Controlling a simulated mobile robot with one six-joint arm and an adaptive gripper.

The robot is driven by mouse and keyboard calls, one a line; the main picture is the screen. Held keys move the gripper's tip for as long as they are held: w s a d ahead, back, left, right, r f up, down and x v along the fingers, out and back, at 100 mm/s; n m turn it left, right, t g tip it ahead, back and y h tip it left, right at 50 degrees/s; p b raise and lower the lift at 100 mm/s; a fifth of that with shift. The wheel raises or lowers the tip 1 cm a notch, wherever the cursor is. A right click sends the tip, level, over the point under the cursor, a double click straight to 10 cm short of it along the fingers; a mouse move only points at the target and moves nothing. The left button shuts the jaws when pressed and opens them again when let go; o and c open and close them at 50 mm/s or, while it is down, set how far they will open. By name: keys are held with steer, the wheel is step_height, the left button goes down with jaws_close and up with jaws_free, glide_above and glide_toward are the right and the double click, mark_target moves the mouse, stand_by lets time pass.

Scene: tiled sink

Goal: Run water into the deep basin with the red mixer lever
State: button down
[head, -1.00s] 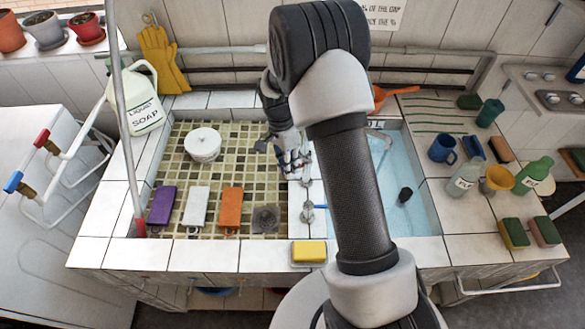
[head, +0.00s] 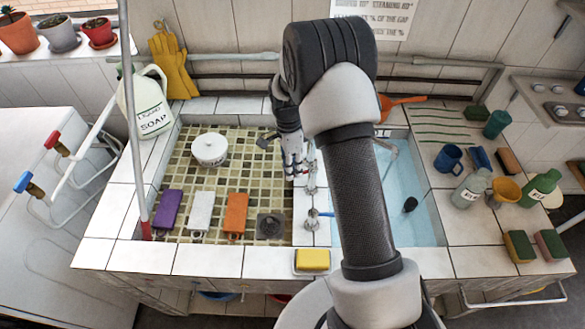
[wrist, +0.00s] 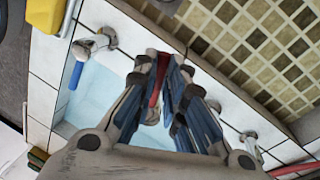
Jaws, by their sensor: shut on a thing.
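My gripper (head: 294,168) is over the tiled divider between the shallow mosaic basin (head: 262,150) and the deep basin (head: 420,215). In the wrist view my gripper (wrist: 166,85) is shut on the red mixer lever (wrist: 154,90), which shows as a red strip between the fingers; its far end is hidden. A blue lever (wrist: 76,75) sits on a chrome fitting to the left, and it also shows in the head view (head: 326,213). The deep basin is pale blue inside and partly hidden by my arm. I cannot tell whether water runs.
A yellow sponge (head: 312,260) lies on the front ledge. A blue mug (head: 448,158), bottles and sponges stand on the right ledge. A soap jug (head: 148,105) stands at the left.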

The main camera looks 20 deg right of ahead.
steer(key=c, duration=1.7)
jaws_free()
steer(key=shift+o, duration=0.2)
steer(key=shift+r, duration=0.1)
step_height(320, 180, up, 12)
steer(key=w, duration=0.2)
steer(key=shift+w+f, duration=0.2)
